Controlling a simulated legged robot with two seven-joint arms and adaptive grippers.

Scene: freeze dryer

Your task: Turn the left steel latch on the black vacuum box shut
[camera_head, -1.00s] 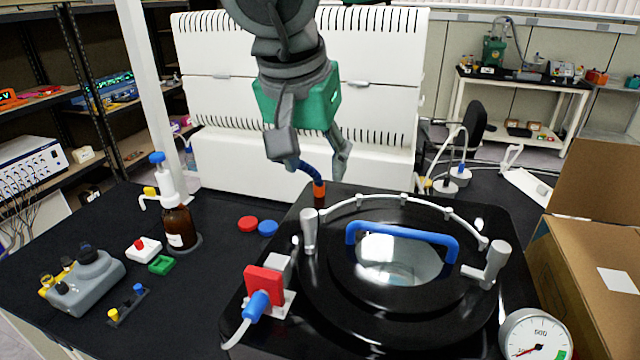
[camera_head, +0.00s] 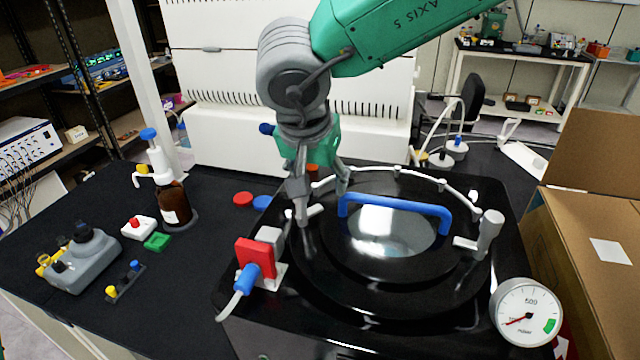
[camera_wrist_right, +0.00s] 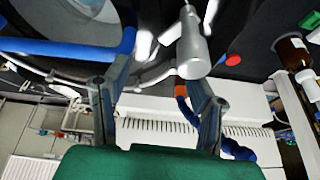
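The black vacuum box (camera_head: 400,335) stands on the dark bench, with a blue handle (camera_head: 395,205) on its round windowed lid. The left steel latch (camera_head: 302,212) is at the lid's left side, partly hidden by a gripper finger. The right steel latch (camera_head: 489,234) is on the opposite side. My right gripper (camera_head: 320,195) points down at the left latch, its fingers apart. In the right wrist view, the latch's steel cylinder (camera_wrist_right: 193,52) shows beside one fingertip of the open gripper (camera_wrist_right: 157,80); contact cannot be told. My left gripper is out of view.
A red block with a blue plug (camera_head: 256,262) sits at the box's left edge. A pressure gauge (camera_head: 526,313) is at its front right corner. A brown bottle (camera_head: 174,205) and a grey device (camera_head: 82,262) stand left. A cardboard box (camera_head: 590,270) is right.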

